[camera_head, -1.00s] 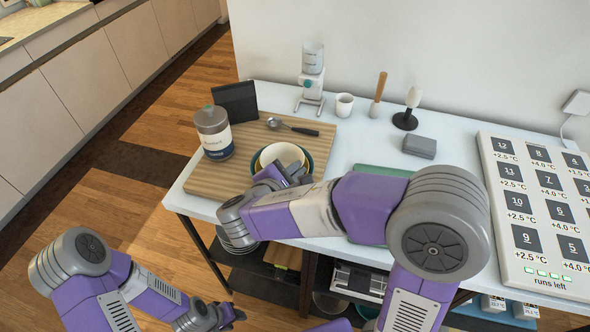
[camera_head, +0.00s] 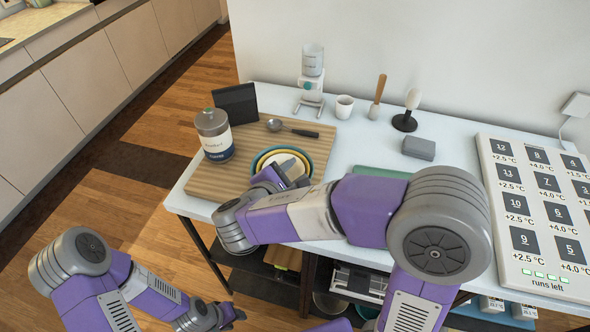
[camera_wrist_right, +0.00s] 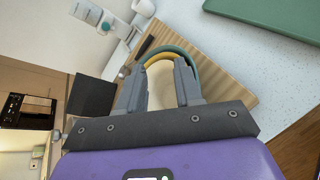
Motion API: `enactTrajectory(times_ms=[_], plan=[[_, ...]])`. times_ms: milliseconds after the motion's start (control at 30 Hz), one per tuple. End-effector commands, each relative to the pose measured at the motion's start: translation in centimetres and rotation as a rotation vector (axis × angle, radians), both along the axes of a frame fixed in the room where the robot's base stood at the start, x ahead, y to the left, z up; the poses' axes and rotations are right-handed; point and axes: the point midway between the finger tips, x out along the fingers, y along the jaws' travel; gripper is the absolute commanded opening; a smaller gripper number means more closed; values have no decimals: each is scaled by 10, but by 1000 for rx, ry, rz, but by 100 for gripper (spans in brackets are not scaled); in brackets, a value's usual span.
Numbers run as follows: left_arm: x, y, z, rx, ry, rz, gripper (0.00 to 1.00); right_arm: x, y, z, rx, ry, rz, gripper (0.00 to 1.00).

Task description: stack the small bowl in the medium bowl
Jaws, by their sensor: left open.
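Several bowls sit nested on the wooden board in the head view: a teal outer bowl (camera_head: 311,160), a yellow bowl (camera_head: 262,158) inside it and a cream inner surface (camera_head: 282,156), perhaps the small bowl. My right gripper (camera_head: 291,172) is down at the near side of the bowls and partly hides them. In the right wrist view its fingers (camera_wrist_right: 158,70) are spread apart, with the yellow rim (camera_wrist_right: 160,58) and teal rim (camera_wrist_right: 180,50) curving beyond them. Nothing is clearly clamped between them. My left gripper (camera_head: 212,317) is open and empty, low at the bottom, away from the table.
A cup (camera_head: 344,107), a grey block (camera_head: 419,148) and a green mat (camera_head: 382,171) lie to the right. A large numbered panel (camera_head: 520,205) fills the table's right.

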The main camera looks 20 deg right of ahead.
Motion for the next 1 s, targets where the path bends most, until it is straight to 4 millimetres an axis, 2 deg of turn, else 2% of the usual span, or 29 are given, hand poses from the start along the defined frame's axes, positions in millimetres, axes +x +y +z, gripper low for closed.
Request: enactTrajectory(times_ms=[33, 200, 433, 633, 1000], plan=[[0, 0, 4, 0, 0, 0, 43, -8, 10, 7, -1, -1, 10, 35], [0, 0, 11, 0, 1, 0, 43, -35, 37, 22, -1, -1, 9, 35], [0, 0, 18, 0, 1, 0, 43, -62, 63, 36, 0, -1, 6, 35], [0, 0, 19, 0, 1, 0, 43, -71, 71, 40, -1, 0, 3, 35], [0, 0, 19, 0, 1, 0, 43, -71, 71, 40, -1, 0, 3, 35]])
